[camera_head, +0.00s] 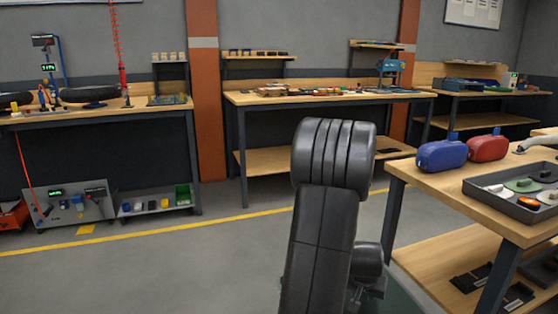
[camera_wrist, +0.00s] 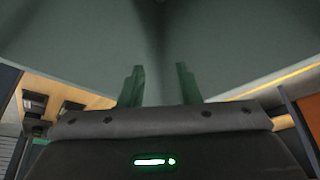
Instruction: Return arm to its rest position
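My arm stands folded upright in the middle of the head view, its dark rounded joint near the centre. In the wrist view my gripper (camera_wrist: 160,84) shows two green-tinted fingers standing well apart, with nothing between them. Beyond the fingers is only a plain grey-green surface, and I cannot tell exactly what it is. In the head view the fingers cannot be made out clearly.
A wooden workbench (camera_head: 408,167) at the right carries a blue case (camera_head: 441,155), a red case (camera_head: 486,148) and a grey tray (camera_head: 490,198) of small parts. More benches line the back wall. The floor (camera_head: 170,275) at left is clear, crossed by a yellow line.

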